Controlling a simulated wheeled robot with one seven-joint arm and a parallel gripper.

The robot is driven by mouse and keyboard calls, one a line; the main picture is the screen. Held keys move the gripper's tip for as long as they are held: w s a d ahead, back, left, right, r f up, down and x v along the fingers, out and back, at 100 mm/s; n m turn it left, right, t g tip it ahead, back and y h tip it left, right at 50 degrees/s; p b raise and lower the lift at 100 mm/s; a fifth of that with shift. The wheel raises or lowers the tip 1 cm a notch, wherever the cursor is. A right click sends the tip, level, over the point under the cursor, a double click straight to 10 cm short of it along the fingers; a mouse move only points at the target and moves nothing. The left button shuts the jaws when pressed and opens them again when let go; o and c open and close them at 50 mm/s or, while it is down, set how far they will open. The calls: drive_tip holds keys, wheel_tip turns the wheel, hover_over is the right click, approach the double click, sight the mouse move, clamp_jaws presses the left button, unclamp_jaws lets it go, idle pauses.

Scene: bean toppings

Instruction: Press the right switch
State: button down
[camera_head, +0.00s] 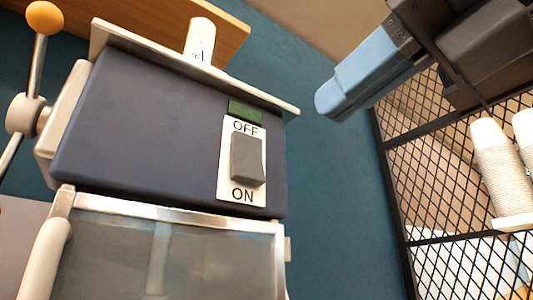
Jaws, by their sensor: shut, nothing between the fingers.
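A grey rocker switch (248,160) sits on a white plate (228,186) marked OFF above and ON below. The plate is on the right part of the dark face of a machine (140,130). A small green rectangle (245,111) lies just above the plate. It is the only switch in view. My gripper (322,104) has blue fingers, shut and empty. It is up and to the right of the switch in the picture, apart from the machine.
A lever with an orange knob (44,17) stands at the machine's left. A clear-fronted box (120,260) is below the dark face. A black mesh rack (400,200) with stacked cups (497,165) is at right. Blue wall shows between machine and rack.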

sight(251, 171)
drive_tip(key=p+x, duration=0.1)
drive_tip(key=x, duration=1)
drive_tip(key=shift+w+a, duration=0.1)
drive_tip(key=shift+w, duration=0.05)
